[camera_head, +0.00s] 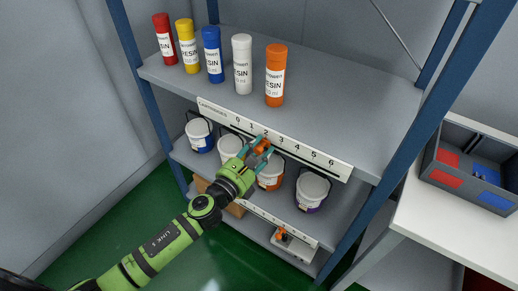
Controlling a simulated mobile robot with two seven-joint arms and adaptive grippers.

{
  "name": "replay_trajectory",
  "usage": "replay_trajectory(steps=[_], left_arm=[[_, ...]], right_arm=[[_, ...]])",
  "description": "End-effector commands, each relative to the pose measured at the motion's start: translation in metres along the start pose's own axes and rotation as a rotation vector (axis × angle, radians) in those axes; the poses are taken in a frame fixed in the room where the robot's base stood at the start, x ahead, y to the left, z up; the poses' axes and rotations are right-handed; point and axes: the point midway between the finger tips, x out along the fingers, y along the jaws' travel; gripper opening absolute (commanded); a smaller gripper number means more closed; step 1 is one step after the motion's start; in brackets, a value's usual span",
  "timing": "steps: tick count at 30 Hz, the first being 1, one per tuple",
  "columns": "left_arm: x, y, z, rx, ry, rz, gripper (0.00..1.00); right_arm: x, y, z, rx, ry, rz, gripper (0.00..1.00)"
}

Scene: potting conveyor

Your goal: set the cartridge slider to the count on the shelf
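Several resin cartridges stand upright in a row on the upper shelf (330,118): red (165,39), yellow (187,46), blue (212,55), white (242,64) and orange (275,75). A white numbered cartridge scale (318,160) runs along this shelf's front edge. Its orange slider (262,145) is near the 2 mark. My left gripper (266,146) is at the slider, with its teal fingers on either side of it. Whether they press on it is too small to tell. My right gripper is not in view.
Several white-lidded buckets, one of them (312,189) at the right, stand on the shelf below. A lower scale (270,222) has its own orange slider (281,236). A grey bin (436,178) sits on a white table (420,225) at right. Blue posts frame the shelf.

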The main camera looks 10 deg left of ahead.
Motion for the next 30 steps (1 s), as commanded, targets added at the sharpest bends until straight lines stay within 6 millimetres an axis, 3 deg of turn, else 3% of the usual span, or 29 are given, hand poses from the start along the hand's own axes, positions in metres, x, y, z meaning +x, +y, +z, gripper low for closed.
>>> replay_trajectory(steps=[2, 9, 11, 21, 25, 30], left_arm=[[0.0, 0.0, 0.0, 0.0, 0.0, 0.0, 0.0], [0.0, -0.007, -0.001, -0.003, 0.002, -0.001, 0.0], [0.0, -0.018, -0.001, -0.004, 0.003, -0.002, 0.0], [-0.001, -0.111, -0.003, -0.005, 0.006, -0.001, 0.0], [-0.001, -0.13, -0.003, -0.001, 0.007, 0.0, 0.0], [-0.001, -0.136, -0.003, 0.002, 0.007, 0.0, 0.0]], right_arm=[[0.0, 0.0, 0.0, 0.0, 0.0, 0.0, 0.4], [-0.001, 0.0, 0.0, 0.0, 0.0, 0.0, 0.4], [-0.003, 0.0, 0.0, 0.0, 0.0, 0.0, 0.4], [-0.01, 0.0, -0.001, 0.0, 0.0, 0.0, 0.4], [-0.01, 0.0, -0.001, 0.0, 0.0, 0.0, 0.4], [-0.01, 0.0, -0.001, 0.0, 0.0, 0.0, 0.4]])
